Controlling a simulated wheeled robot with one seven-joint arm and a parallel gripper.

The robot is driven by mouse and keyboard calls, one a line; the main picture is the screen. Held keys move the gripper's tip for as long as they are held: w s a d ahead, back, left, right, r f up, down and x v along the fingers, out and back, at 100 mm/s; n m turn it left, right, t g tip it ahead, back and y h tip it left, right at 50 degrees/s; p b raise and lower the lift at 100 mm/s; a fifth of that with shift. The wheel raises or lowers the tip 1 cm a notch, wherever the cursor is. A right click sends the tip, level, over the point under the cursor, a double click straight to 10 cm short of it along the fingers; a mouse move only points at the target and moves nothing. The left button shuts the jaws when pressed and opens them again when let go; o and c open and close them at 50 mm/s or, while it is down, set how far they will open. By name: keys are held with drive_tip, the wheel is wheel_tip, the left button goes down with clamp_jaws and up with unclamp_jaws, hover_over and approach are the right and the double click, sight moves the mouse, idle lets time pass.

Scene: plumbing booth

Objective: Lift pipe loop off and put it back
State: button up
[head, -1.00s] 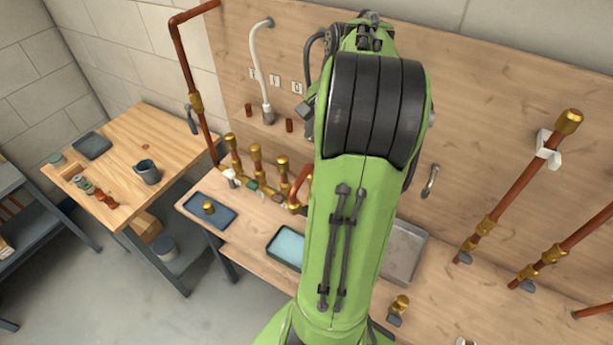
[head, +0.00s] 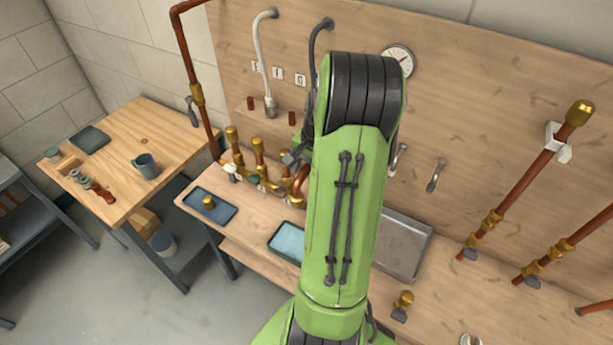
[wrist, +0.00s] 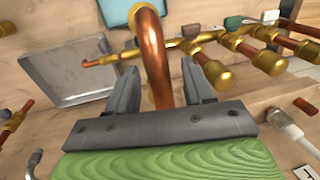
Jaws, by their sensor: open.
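The copper pipe loop (wrist: 152,45) shows in the wrist view as a curved pipe rising between the two fingers of my gripper (wrist: 163,72). The fingers are apart, one on each side of it, and I see no clear contact. In the head view the loop (head: 300,182) is a short copper bend beside the brass manifold (head: 270,188), partly hidden by my arm. My gripper (head: 297,152) is mostly hidden there too, just above the loop. The manifold's brass fittings (wrist: 228,75) run to the right in the wrist view.
A blue tray (head: 210,205) holding a brass fitting, a teal-lined tray (head: 288,242) and a grey metal tray (head: 405,245) lie on the bench. A white hose (head: 263,65) hangs on the back panel. Copper pipes (head: 525,185) stand at the right.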

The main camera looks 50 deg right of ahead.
clamp_jaws()
drive_tip(key=shift+r, duration=0.1)
wheel_tip(320, 180, up, 11)
drive_tip(key=shift+f+p, duration=0.15)
drive_tip(key=shift+p, duration=0.65)
wheel_tip(320, 180, up, 4)
drive_tip(key=p, duration=0.4)
drive_tip(key=shift+f, duration=0.1)
